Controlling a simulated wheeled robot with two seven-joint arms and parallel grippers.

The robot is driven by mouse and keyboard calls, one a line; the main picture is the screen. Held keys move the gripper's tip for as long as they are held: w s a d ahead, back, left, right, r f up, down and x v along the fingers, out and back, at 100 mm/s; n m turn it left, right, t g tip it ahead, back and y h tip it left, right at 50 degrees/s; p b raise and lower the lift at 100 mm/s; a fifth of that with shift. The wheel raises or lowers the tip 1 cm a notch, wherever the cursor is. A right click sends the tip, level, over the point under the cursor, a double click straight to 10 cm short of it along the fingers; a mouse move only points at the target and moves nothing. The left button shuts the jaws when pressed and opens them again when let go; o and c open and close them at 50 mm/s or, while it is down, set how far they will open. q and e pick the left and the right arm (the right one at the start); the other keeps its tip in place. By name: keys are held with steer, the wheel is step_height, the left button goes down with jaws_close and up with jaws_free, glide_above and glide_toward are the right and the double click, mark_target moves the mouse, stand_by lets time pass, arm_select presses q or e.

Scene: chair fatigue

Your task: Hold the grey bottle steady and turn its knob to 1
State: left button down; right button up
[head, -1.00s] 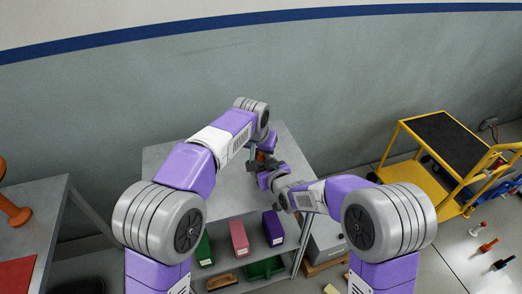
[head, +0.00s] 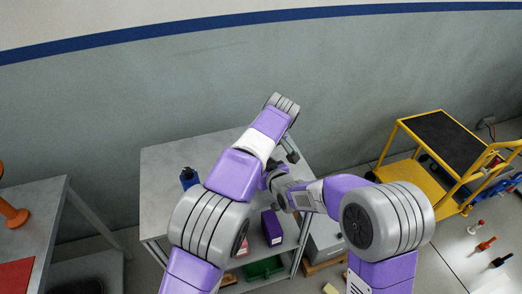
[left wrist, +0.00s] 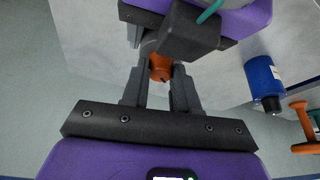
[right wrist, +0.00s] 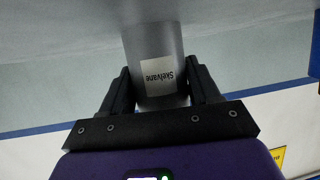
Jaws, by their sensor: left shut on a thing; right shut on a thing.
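The grey bottle (right wrist: 155,45) fills the upper middle of the right wrist view, with a white label reading "Skelvane" upside down. My right gripper (right wrist: 158,80) is shut on its body, one finger on each side. In the left wrist view my left gripper (left wrist: 160,84) is shut on the orange knob (left wrist: 160,66), which has a small dark part on it. The bottle's body there is mostly hidden behind my other gripper. The number the knob points to cannot be read. In the head view my arms hide the bottle and knob.
A blue bottle (head: 189,178) stands on the grey table (head: 165,160), left of my left arm; it also shows in the left wrist view (left wrist: 263,82). A purple box (head: 272,228) sits on the shelf below. A yellow cart (head: 410,165) stands right.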

arm_select(q)
steer(key=shift+n, duration=0.8)
steer(key=shift+y, duration=0.3)
steer(key=c, duration=0.9)
jaws_free()
steer(key=shift+o, duration=0.2)
steer(key=v, duration=1.2)
steer(key=shift+w, duration=0.2)
steer(key=shift+d+r, duration=0.1)
arm_select(e)
steer(key=o, duration=1.5)
